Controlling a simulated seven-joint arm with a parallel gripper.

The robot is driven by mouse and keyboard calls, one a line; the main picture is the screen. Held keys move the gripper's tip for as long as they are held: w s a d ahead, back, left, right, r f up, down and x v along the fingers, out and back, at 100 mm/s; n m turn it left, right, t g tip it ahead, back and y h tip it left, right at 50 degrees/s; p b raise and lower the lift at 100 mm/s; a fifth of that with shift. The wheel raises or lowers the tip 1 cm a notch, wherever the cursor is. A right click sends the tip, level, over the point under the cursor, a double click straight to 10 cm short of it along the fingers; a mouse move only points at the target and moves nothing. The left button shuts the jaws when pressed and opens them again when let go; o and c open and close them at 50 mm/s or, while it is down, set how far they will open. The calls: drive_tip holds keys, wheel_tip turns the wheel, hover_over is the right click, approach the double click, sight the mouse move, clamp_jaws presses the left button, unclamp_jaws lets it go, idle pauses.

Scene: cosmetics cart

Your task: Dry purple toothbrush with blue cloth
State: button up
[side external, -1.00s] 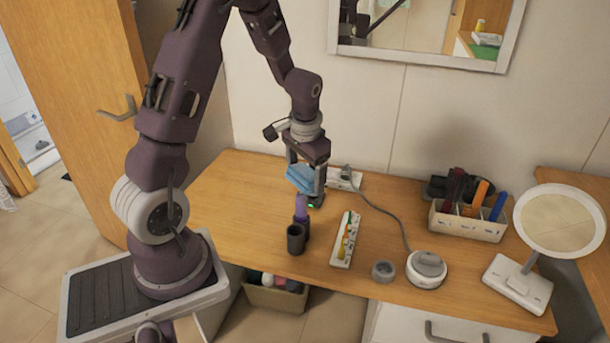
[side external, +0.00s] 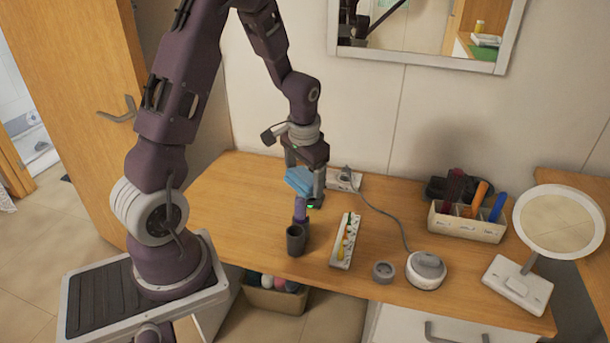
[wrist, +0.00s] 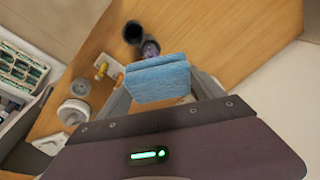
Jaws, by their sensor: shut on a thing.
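My gripper (side external: 306,190) is shut on the blue cloth (side external: 299,180), which is a folded pad held above the table. The cloth also fills the middle of the wrist view (wrist: 158,80). A purple item (side external: 300,209), likely the purple toothbrush, stands upright just under the cloth, beside or in a dark grey cup (side external: 296,240). In the wrist view the purple item (wrist: 150,48) shows just past the cloth's edge, next to the dark cup (wrist: 133,32). Its upper part is hidden by the cloth, and I cannot tell whether they touch.
A narrow white tray (side external: 338,262) with small coloured items lies right of the cup. A small grey round pot (side external: 383,271), a corded white-and-grey device (side external: 427,270), an organizer (side external: 466,226) and a round mirror (side external: 558,222) stand farther right. The table's left part is clear.

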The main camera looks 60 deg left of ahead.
drive_tip(key=shift+s+d, duration=0.4)
drive_tip(key=shift+s, duration=0.05)
drive_tip(key=shift+w+a, duration=0.85)
drive_tip(key=shift+s+d+f, duration=0.1)
drive_tip(key=shift+s+d, duration=0.8)
drive_tip(key=shift+w+a+r, duration=0.2)
drive_tip(key=shift+w+a, duration=0.65)
drive_tip(key=shift+a, duration=0.05)
drive_tip(key=shift+s+d+f, duration=0.2)
drive_tip(key=shift+s+d, duration=0.65)
drive_tip(key=shift+w+a+r, duration=0.15)
drive_tip(key=shift+w+a, duration=0.65)
drive_tip(key=shift+s+d+r, duration=0.1)
drive_tip(key=shift+s+d, duration=0.3)
drive_tip(key=shift+d, duration=0.05)
drive_tip(key=shift+s+d, duration=0.35)
drive_tip(key=shift+w+a, duration=0.85)
drive_tip(key=shift+s+d, duration=0.85)
drive_tip(key=shift+w+a+v, duration=0.1)
drive_tip(key=shift+a+v, duration=0.1)
drive_tip(key=shift+v, duration=0.9)
drive_tip(key=shift+w+a+v, duration=0.15)
drive_tip(key=shift+a+v, duration=0.05)
drive_tip(key=shift+v, duration=0.9)
drive_tip(key=shift+w+a+v, duration=0.1)
drive_tip(key=shift+a+v, duration=0.1)
drive_tip(key=shift+v, duration=0.95)
drive_tip(key=shift+r, duration=0.1)
